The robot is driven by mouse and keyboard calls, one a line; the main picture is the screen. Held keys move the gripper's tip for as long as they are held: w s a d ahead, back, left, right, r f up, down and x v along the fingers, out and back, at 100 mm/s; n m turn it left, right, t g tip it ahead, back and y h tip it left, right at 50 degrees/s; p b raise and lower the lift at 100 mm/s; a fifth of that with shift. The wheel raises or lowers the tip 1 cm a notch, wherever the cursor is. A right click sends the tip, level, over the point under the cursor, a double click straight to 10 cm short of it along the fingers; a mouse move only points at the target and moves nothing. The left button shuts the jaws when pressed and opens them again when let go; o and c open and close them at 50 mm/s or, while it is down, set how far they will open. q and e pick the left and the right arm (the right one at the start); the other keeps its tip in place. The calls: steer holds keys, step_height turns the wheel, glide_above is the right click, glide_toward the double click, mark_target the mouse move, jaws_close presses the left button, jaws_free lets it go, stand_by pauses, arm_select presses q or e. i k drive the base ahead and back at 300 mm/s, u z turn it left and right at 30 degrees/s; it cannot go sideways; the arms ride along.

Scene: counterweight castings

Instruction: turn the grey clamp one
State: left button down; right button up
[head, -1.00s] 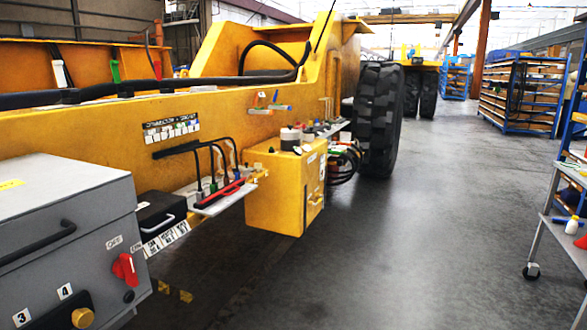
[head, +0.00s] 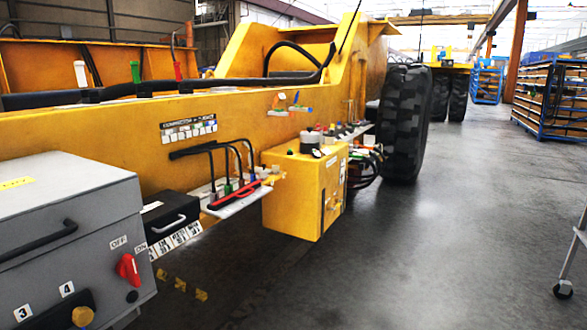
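No grey clamp can be made out for certain in the head view. Several black hooked levers (head: 213,147) stand along the yellow beam, over a pale shelf (head: 222,209). Their lower ends have small coloured parts, one of them green (head: 228,187); a grey one is too small to tell. A red bar (head: 235,193) lies on the shelf. Higher up, white (head: 80,74), green (head: 135,71) and red (head: 178,70) handles stand behind the beam by a black hose. Neither of my grippers is in view.
A grey box (head: 60,200) with a red switch (head: 128,268) fills the lower left. A black case (head: 170,221) sits beside it. A yellow box (head: 305,195) juts out before a large tyre (head: 405,120). The floor (head: 430,260) at right is mostly clear; a trolley leg stands at the right edge.

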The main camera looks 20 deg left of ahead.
mark_target(262, 175)
steer(key=i, duration=3.45)
steer(key=u, duration=3.05)
